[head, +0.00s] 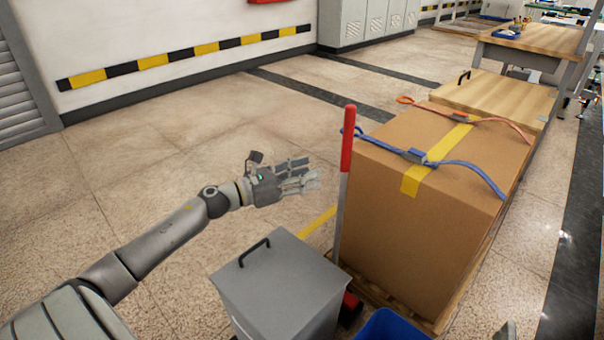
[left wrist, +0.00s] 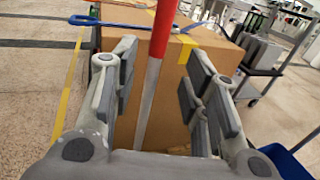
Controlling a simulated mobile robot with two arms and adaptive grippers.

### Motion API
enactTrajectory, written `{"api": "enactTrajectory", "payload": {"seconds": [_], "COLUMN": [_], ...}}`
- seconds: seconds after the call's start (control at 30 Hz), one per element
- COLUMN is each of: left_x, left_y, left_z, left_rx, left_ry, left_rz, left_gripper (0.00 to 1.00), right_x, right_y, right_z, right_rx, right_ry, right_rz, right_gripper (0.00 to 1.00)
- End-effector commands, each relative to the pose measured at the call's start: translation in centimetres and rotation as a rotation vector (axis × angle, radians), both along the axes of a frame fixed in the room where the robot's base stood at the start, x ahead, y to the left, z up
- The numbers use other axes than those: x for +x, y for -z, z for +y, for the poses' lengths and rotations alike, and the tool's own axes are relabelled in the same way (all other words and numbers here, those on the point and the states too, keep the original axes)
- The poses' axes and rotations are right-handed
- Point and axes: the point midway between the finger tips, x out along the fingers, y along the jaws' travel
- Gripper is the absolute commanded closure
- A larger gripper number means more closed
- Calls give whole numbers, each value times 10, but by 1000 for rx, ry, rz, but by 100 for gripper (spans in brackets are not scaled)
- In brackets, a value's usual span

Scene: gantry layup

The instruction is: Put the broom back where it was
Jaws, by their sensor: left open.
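The broom (head: 342,190) stands nearly upright between a grey bin and a large cardboard box, with a red upper handle and a grey lower shaft. A dark and red part at its foot is partly hidden by the bin. My left gripper (head: 305,178) is open, left of the broom's handle and apart from it in the head view. In the left wrist view the broom's handle (left wrist: 156,62) shows between the two open fingers of my left gripper (left wrist: 160,80), farther ahead of them.
The grey lidded bin (head: 280,285) with a black handle stands in front. The strapped cardboard box (head: 420,220) sits on a pallet to the right. A blue container (head: 392,325) is at the bottom edge. Open floor (head: 130,180) lies to the left.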

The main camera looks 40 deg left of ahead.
Motion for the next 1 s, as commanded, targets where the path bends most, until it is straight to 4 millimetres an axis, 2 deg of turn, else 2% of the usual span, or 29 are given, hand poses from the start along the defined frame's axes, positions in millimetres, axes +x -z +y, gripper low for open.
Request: {"api": "enactTrajectory", "payload": {"seconds": [0.13,0.27,0.37,0.5,0.7,0.83,0.9,1.0], "left_x": [-7,-20,-38,-70,-116,-137,-144,-149], "left_y": [3,14,20,22,10,-1,-6,-10], "left_z": [-7,-47,-94,-152,-214,-237,-245,-250], "left_rx": [-56,-361,-778,-1447,-2321,-2704,-2830,-2924], "left_ry": [2,9,18,27,57,78,87,94], "left_rz": [15,97,226,456,799,967,1025,1073], "left_gripper": [58,58,58,58,58,58,58,58], "right_x": [0,0,0,0,0,0,0,0], "right_y": [2,3,3,2,2,2,2,2], "right_z": [-1,-1,-1,-1,-1,-1,-1,-1], "right_rx": [-2,-3,-3,-3,-4,-4,-4,-4], "right_ry": [1,1,1,1,1,1,1,1], "right_rz": [8,10,10,9,7,7,7,7], "right_gripper": [8,8,8,8,8,8,8,8]}}
